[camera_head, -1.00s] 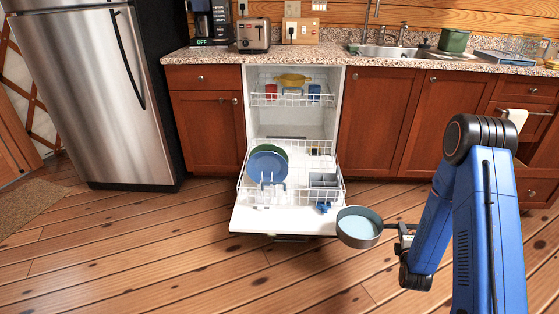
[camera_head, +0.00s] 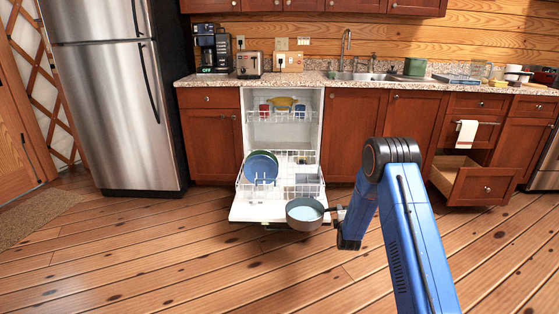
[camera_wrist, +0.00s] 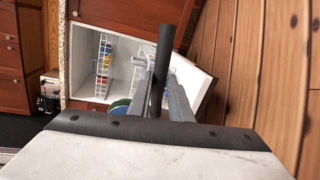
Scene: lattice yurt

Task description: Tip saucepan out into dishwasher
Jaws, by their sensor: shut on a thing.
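The saucepan (camera_head: 305,220) is grey and roughly level, with pale blue contents showing inside. It is in front of the right front corner of the dishwasher's lowered door (camera_head: 245,211). My gripper (camera_head: 338,213) is at the right of the pan, shut on its handle. In the wrist view, the dark handle (camera_wrist: 164,55) stands between the two fingers of my gripper (camera_wrist: 161,88); the pan's bowl does not show there. The dishwasher is open, with its lower rack (camera_head: 312,190) out over the door. Its white interior also shows in the wrist view (camera_wrist: 83,62).
Blue and green plates (camera_head: 259,169) stand in the lower rack's left side. The upper rack (camera_head: 262,118) holds red, blue and yellow dishes. An open drawer (camera_head: 478,184) juts out at the right. The wooden floor (camera_head: 150,265) in front is clear.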

